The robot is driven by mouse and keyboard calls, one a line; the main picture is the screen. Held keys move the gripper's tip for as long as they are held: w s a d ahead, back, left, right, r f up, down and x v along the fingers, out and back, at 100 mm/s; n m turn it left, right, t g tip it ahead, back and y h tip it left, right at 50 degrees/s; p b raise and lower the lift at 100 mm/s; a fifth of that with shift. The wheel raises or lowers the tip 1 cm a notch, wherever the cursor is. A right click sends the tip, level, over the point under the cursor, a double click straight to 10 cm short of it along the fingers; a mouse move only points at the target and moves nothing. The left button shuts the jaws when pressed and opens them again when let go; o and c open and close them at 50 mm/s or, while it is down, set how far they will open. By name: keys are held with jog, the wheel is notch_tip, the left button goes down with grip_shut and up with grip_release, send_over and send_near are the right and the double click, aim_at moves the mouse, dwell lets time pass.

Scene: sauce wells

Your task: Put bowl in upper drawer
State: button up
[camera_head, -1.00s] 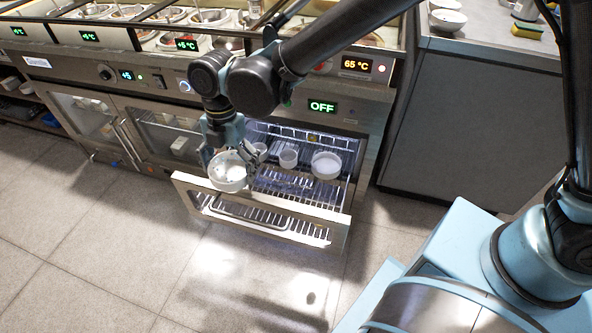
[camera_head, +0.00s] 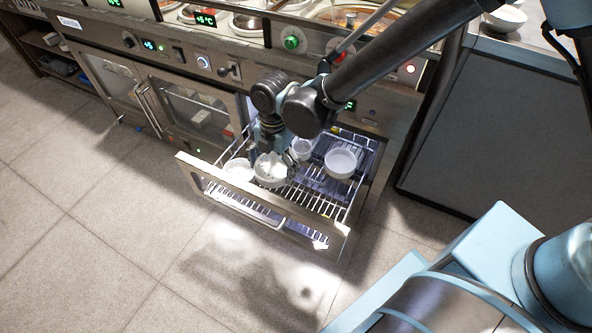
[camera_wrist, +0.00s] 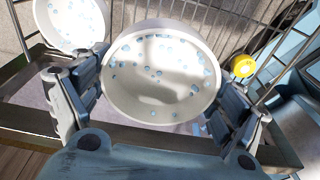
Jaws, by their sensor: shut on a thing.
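My gripper (camera_head: 275,160) is shut on a white bowl (camera_head: 270,172) with light blue dots. In the wrist view the held bowl (camera_wrist: 160,75) is between my two fingers, its open side facing the camera. The bowl is inside the outline of the open drawer (camera_head: 262,212), near its front. Whether it rests on the wire floor or hangs just above cannot be told. A second white bowl (camera_head: 238,169) is close to its left in the drawer; it also shows dotted in the wrist view (camera_wrist: 70,22).
A small white cup (camera_head: 302,149) is behind the held bowl, and a larger white bowl (camera_head: 341,163) stands to the right in the drawer. A yellow round thing (camera_wrist: 243,66) shows in the wrist view. The drawer's right front floor is bare.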

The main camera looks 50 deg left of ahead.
jog(key=shift+s+f, duration=0.1)
jog(key=shift+f, duration=5.55)
jog(key=shift+f, duration=0.1)
jog(key=o, duration=1)
jog(key=shift+c, duration=0.2)
jog(key=r, duration=0.4)
jog(key=w+r, duration=0.1)
jog(key=r, duration=0.7)
jog(key=shift+w+a+r, duration=0.1)
jog(key=shift+w+a, duration=0.1)
jog(key=shift+a, duration=0.05)
